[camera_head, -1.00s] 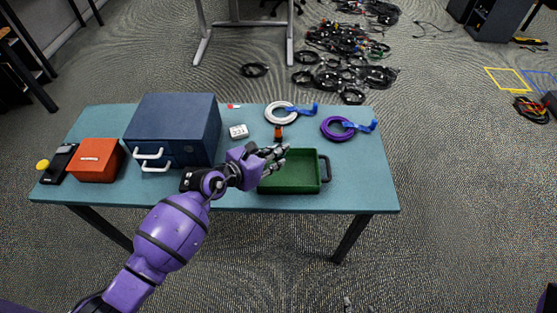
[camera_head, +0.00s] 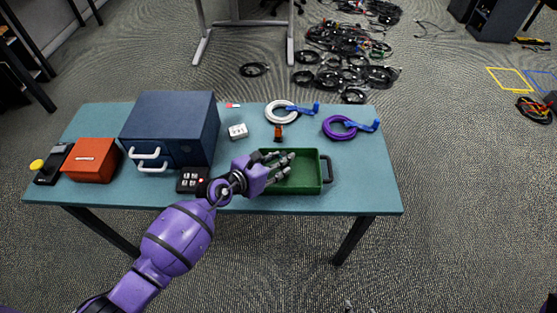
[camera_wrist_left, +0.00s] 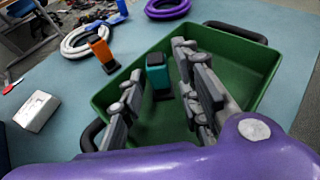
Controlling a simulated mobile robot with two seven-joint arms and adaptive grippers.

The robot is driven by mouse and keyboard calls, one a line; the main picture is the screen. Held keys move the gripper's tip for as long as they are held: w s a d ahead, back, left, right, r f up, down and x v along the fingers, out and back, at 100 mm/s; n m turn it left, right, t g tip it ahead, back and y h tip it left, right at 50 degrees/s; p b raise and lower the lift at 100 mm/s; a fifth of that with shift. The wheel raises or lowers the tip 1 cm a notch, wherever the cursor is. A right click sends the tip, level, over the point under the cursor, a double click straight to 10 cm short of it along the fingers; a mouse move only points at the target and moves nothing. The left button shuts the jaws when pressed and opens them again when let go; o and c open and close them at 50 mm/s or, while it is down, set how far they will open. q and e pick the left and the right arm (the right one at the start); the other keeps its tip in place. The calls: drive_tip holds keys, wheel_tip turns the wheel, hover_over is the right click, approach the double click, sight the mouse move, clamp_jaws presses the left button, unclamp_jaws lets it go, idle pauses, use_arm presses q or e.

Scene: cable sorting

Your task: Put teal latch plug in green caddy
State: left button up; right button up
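The teal latch plug (camera_wrist_left: 157,75) stands roughly upright inside the green caddy in the left wrist view, between my spread fingers. It seems to rest on the caddy floor, with a gap to each finger; I cannot make it out in the head view. The green caddy (camera_head: 326,165) is an open tray with dark handles at the table's front right; its rim also shows in the left wrist view (camera_wrist_left: 240,40). My left gripper (camera_head: 290,165) is open over the caddy's left part, and its fingers (camera_wrist_left: 160,75) reach into it. My right gripper is not in view.
An orange plug (camera_head: 278,132) stands behind the caddy. White (camera_head: 272,116) and purple (camera_head: 331,134) cable coils lie farther back. A white box (camera_head: 238,131), blue drawer cabinet (camera_head: 170,120), black button pad (camera_head: 187,181) and red box (camera_head: 92,160) are to the left.

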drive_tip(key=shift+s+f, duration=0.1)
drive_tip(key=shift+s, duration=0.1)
use_arm(q)
drive_tip(key=shift+r, duration=0.15)
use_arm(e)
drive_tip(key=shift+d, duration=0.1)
use_arm(q)
drive_tip(key=shift+a+r, duration=0.1)
drive_tip(key=shift+r, duration=0.1)
drive_tip(key=p+v, duration=0.1)
drive_tip(key=v, duration=1)
drive_tip(key=shift+s+a, duration=0.2)
drive_tip(key=shift+s, duration=0.15)
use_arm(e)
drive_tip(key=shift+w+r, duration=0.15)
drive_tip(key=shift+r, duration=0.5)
